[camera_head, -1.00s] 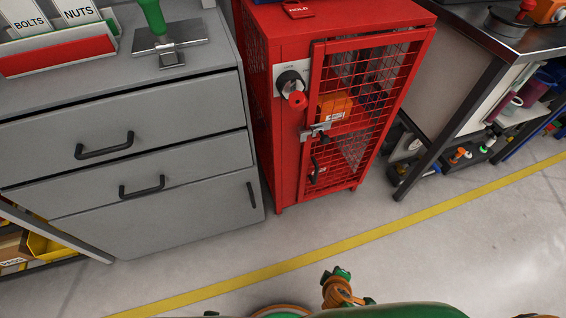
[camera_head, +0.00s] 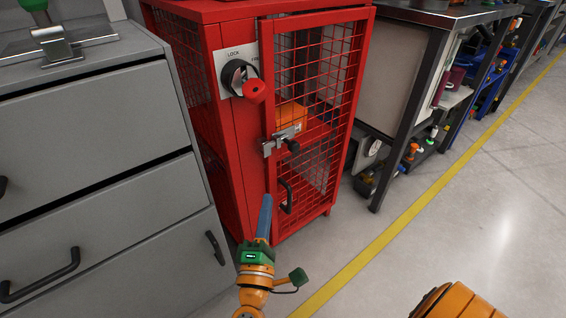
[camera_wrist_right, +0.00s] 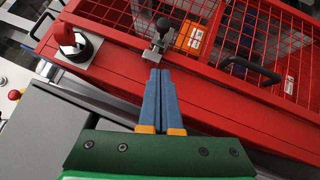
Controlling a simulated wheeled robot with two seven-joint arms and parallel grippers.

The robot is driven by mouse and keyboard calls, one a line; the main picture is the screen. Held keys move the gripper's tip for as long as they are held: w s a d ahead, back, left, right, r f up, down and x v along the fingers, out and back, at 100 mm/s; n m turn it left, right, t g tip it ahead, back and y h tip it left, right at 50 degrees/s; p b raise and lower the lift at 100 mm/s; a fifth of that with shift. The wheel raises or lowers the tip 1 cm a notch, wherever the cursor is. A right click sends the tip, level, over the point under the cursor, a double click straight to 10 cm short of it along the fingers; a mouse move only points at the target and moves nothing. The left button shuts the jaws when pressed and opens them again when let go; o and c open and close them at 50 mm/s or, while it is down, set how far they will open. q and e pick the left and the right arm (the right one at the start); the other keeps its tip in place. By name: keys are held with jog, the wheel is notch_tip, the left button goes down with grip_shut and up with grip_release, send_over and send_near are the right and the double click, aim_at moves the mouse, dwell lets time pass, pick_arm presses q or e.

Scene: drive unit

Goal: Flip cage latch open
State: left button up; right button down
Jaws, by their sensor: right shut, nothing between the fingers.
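The red mesh cage (camera_head: 231,170) stands on the floor with its door (camera_head: 340,100) shut in the frame. Its metal latch (camera_head: 277,143), with a dark ball knob (camera_head: 292,146), sits at the door's left edge. It also shows in the wrist view (camera_wrist_right: 153,57), knob pointing away from my gripper. My right gripper (camera_head: 266,199) is shut and empty, below the latch in the head view. In the wrist view my blue fingertips (camera_wrist_right: 160,74) lie together just short of the latch; I cannot tell whether they touch it. My left gripper is not in view.
A red knob on a lock switch (camera_head: 254,90) sticks out above the latch. A black door handle (camera_head: 286,195) is below it. A grey drawer cabinet (camera_head: 110,215) stands close on the left, a workbench (camera_head: 425,18) on the right. The floor in front is clear.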

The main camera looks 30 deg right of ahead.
aim_at(298, 152)
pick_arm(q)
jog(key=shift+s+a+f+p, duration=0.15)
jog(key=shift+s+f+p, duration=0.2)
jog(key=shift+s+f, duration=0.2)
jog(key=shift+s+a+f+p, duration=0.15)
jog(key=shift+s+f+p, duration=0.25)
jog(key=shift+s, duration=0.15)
pick_arm(e)
jog(key=s+d+x, duration=0.1)
jog(key=d+x, duration=0.1)
jog(key=x, duration=1)
jog(key=shift+s+r, duration=0.2)
jog(key=shift+s, duration=0.25)
jog(key=d, duration=0.3)
jog(key=shift+w+d+b, duration=0.15)
jog(key=shift+d+b, duration=0.15)
jog(key=shift+d, duration=0.05)
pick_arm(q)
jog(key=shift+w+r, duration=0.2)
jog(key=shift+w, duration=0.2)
pick_arm(e)
jog(key=shift+d+r, duration=0.1)
jog(key=shift+d, duration=0.3)
